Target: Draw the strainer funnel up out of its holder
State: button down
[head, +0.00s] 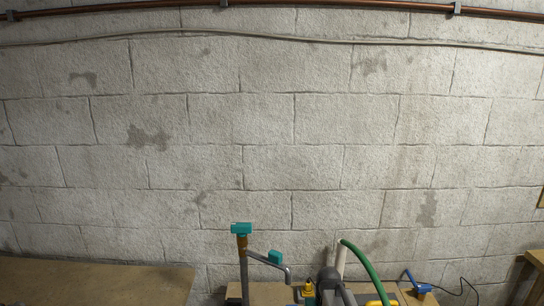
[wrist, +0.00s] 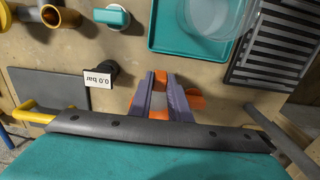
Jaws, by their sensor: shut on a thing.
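In the wrist view my gripper (wrist: 166,82) reaches over the wooden bench top with its two purple-grey fingers close together. It is shut on an orange thing (wrist: 196,103), parts of which show beside and beyond the fingers. The fingers hide most of it, so I cannot tell its full shape or whether it is the strainer funnel. I cannot make out the holder or how deep the orange thing sits in it. The head view does not show the fingertips clearly.
Beyond the fingers are a teal tray (wrist: 160,47) with a clear round vessel (wrist: 205,18) and a dark slatted rack (wrist: 272,45). A "0.0 bar" gauge (wrist: 100,77) and brass pipe (wrist: 62,18) stand left. In the head view a green hose (head: 368,268) rises at right.

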jog(key=shift+r+p, duration=0.5)
jog(key=shift+r, duration=1.8)
